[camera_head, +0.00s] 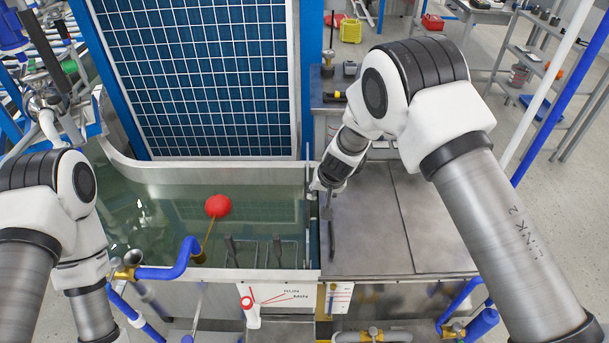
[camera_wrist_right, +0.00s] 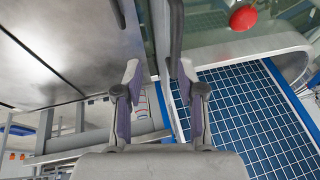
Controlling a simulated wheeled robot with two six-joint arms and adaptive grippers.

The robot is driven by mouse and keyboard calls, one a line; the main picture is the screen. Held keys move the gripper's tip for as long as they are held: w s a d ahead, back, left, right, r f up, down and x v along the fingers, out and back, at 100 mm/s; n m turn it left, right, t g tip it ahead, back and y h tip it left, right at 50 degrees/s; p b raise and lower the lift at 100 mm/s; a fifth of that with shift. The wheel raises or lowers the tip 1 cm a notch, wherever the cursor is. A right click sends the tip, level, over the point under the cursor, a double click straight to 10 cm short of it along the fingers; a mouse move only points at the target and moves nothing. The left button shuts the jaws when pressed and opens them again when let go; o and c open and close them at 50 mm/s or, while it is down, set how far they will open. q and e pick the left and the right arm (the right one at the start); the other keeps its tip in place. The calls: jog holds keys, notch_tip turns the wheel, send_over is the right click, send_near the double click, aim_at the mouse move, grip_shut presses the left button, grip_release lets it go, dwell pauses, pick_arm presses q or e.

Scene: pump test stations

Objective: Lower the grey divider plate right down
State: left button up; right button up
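My right gripper (camera_head: 326,205) is at the plate's far end. In the wrist view the gripper (camera_wrist_right: 159,75) is open, with a finger on each side of the edge. The right-hand finger looks close to it; a gap shows on the other side. How deep the plate sits is hidden. My left gripper is not clearly seen.
The tank (camera_head: 225,174) holds greenish water and a red float (camera_head: 218,206) on a rod. A flat steel top (camera_head: 370,215) lies right of it. A blue gridded panel (camera_head: 200,75) stands behind. Blue pipes (camera_head: 170,270) and a red-and-white lever (camera_head: 250,310) are in front.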

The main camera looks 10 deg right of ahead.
aim_at(309, 201)
jog(key=a+r, duration=0.1)
jog(key=a+r+p, duration=0.1)
jog(key=a+r, duration=0.1)
jog(key=shift+s, duration=0.4)
jog(key=x, duration=0.2)
jog(key=d+p+x, duration=0.1)
jog(key=x, duration=0.4)
jog(key=shift+w+d+f+p, duration=0.3)
jog(key=shift+w+p, duration=0.05)
jog(key=shift+w, duration=0.05)
jog(key=shift+s+a+r, duration=0.25)
jog(key=shift+a, duration=0.1)
jog(key=shift+d+f, duration=0.1)
grip_shut()
jog(key=shift+w+d, duration=0.1)
jog(key=shift+d, duration=0.05)
pick_arm(q)
jog(key=r, duration=0.1)
jog(key=s+r, duration=0.1)
jog(key=a+r, duration=0.1)
jog(key=shift+s+r, duration=0.1)
jog(key=shift+s, duration=0.25)
